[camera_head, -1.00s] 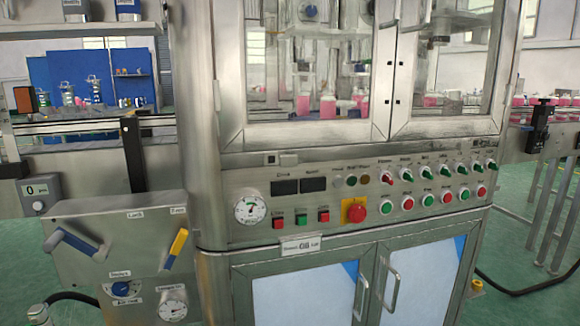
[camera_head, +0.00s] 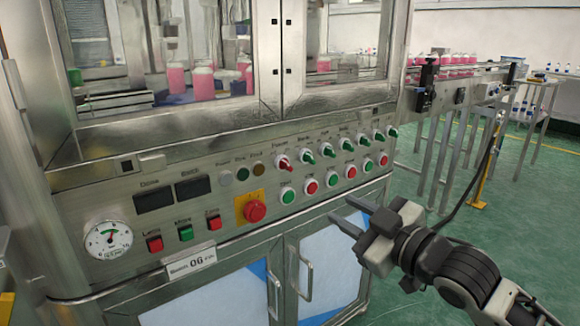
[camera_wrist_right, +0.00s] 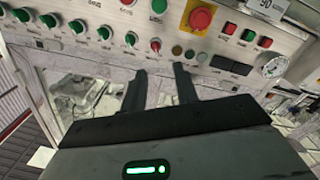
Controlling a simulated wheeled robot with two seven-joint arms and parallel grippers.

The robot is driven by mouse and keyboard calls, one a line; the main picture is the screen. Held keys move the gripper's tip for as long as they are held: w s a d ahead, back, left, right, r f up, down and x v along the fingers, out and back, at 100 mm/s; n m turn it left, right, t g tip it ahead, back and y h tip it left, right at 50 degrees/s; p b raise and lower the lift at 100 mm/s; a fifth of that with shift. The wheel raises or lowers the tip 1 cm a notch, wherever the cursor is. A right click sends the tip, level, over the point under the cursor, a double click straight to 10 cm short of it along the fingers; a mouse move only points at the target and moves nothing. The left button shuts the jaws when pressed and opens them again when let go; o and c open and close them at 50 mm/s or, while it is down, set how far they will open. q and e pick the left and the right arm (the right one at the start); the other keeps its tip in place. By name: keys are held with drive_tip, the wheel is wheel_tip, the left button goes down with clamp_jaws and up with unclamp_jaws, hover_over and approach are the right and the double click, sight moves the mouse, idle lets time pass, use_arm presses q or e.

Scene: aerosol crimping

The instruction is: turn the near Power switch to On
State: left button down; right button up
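The Power switch (camera_head: 284,162) is a small rotary switch with a red lever at the left end of the upper switch row on the steel control panel. Its label is blurred. It also shows in the right wrist view (camera_wrist_right: 155,45), just beyond the fingertips, where the panel looks upside down. My right gripper (camera_head: 339,208) is in front of the panel, below and right of the switch. Its two fingers are apart with nothing between them; they also show apart in the right wrist view (camera_wrist_right: 159,70). My left gripper is not in view.
Green-lever switches (camera_head: 347,144) continue the row to the right, with red and green buttons (camera_head: 311,187) below. A red emergency stop (camera_head: 255,211) on a yellow plate is at lower left. Cabinet door handles (camera_head: 305,272) stick out below. Open floor lies at right.

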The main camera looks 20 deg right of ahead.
wheel_tip(320, 180, up, 2)
drive_tip(key=b, duration=0.2)
approach(290, 167)
drive_tip(key=x, duration=0.8)
drive_tip(key=shift+w+a, duration=0.15)
drive_tip(key=shift+w, duration=0.1)
clamp_jaws()
